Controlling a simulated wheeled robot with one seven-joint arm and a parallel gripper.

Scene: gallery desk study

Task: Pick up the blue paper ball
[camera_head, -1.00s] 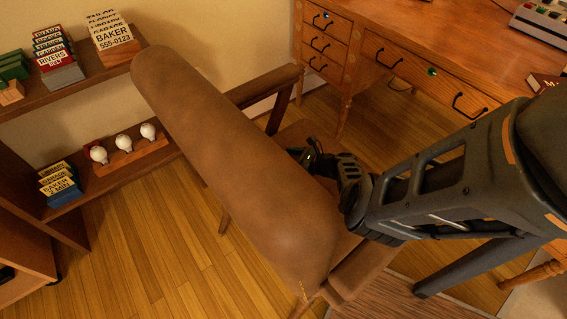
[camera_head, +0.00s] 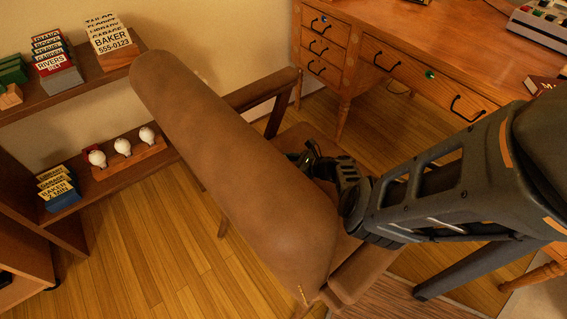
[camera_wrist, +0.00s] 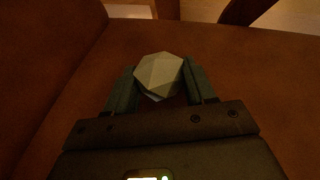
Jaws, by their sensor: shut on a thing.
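A pale, faceted, crumpled-looking ball (camera_wrist: 159,75) sits between the two fingers of my gripper (camera_wrist: 160,84) in the wrist view. It looks greyish rather than clearly blue in the dim light. The fingers touch it from both sides, and its lower part is partly hidden between them. Brown leather of the chair seat lies around and beyond it. In the head view my gripper (camera_head: 303,158) is low over the chair seat, behind the chair's backrest (camera_head: 235,165). The ball cannot be made out there.
The backrest stands close on the left of my gripper, and a wooden armrest (camera_head: 262,91) is beyond it. A wooden desk (camera_head: 440,45) with drawers is at the back right. A shelf (camera_head: 100,75) with card stacks stands at the left. Wooden floor is open at lower left.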

